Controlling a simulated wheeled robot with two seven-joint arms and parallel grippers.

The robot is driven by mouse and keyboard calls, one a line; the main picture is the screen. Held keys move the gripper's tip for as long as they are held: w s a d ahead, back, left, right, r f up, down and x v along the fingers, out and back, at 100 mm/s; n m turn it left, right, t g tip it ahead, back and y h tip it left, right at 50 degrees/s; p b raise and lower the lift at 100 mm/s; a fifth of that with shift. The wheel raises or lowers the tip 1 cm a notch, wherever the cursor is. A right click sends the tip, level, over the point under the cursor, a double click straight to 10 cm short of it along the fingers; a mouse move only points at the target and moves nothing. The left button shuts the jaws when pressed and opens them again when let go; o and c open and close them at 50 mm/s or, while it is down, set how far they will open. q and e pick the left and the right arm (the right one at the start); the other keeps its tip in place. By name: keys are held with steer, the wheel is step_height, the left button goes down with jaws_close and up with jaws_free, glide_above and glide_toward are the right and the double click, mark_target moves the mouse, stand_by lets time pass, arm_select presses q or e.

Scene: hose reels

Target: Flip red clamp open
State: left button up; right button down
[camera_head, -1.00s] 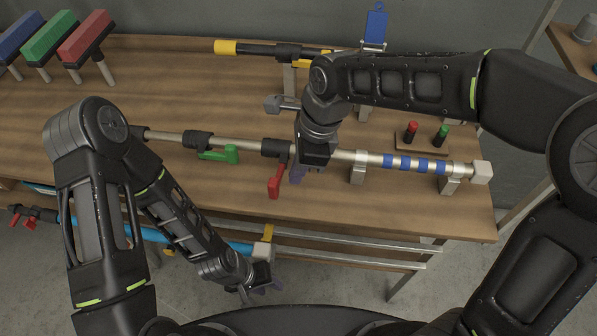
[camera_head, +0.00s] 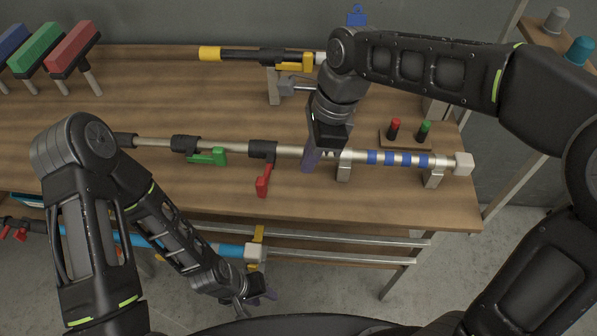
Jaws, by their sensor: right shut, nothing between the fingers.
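The red clamp (camera_head: 263,180) hangs from a black collar (camera_head: 262,150) on the silver pole (camera_head: 225,147), its red lever pointing down towards the table's front. My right gripper (camera_head: 311,165) is just right of the red clamp, shut and empty, at the pole and apart from the lever. Its fingers are partly hidden by its own wrist. My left gripper (camera_head: 262,298) is low in front of the table, far from the clamp. Its fingers are small and dark, so I cannot tell whether they are open.
A green clamp (camera_head: 207,157) sits left on the same pole. Pole supports (camera_head: 344,168) stand right of my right gripper. Behind are a yellow-ended pole (camera_head: 210,54) and a board with red and green pegs (camera_head: 400,140). The table front (camera_head: 370,210) is clear.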

steer(key=v, duration=0.5)
steer(key=shift+r, duration=0.2)
steer(key=shift+s, duration=0.1)
